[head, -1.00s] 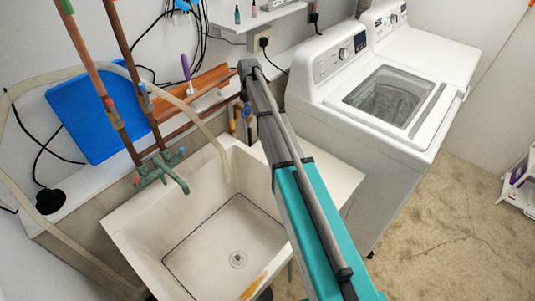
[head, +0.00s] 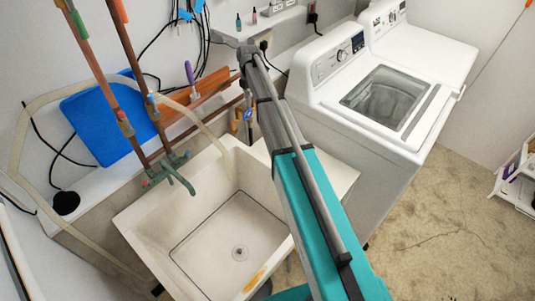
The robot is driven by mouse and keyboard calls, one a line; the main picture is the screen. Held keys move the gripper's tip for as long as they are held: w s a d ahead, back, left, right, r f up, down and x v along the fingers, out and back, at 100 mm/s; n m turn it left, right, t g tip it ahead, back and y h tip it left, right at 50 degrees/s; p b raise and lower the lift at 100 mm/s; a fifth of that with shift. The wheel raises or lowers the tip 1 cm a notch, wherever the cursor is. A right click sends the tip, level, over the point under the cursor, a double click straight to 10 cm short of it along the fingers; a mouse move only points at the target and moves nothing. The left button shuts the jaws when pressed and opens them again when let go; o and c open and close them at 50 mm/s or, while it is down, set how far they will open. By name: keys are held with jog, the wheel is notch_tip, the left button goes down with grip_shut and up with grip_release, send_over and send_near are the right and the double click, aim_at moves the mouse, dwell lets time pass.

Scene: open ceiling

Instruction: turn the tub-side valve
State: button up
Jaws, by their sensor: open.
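A small blue-handled valve (head: 248,114) sits on a pipe behind the back right corner of the utility sink (head: 205,233), low against the wall. It is small, and its handle angle is hard to tell. My arm reaches up from the lower right across the sink's right side. My gripper (head: 247,88), at the dark far end of the arm, is open and appears just above the valve in the picture. Its fingers are small and partly hidden by the arm, so I cannot tell whether they touch the valve.
A green faucet (head: 168,168) with red and blue knobs stands at the sink's back left, under two copper pipes. A blue board (head: 105,117) and a pale hose (head: 20,135) are at left. A washer (head: 370,100) stands close right of my arm. Floor is clear at lower right.

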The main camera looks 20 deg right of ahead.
jog(key=shift+r+p, duration=2.35)
jog(key=shift+r, duration=0.35)
jog(key=s+f+m+b, duration=0.3)
jog(key=s+m, duration=0.5)
jog(key=s, duration=0.2)
jog(key=s+f+m+b, duration=0.3)
jog(key=s+m, duration=0.5)
jog(key=s, duration=0.2)
jog(key=s+a+f+m+b, duration=0.1)
jog(key=s+f+m+b, duration=0.2)
jog(key=s+m, duration=0.6)
jog(key=shift+s, duration=0.8)
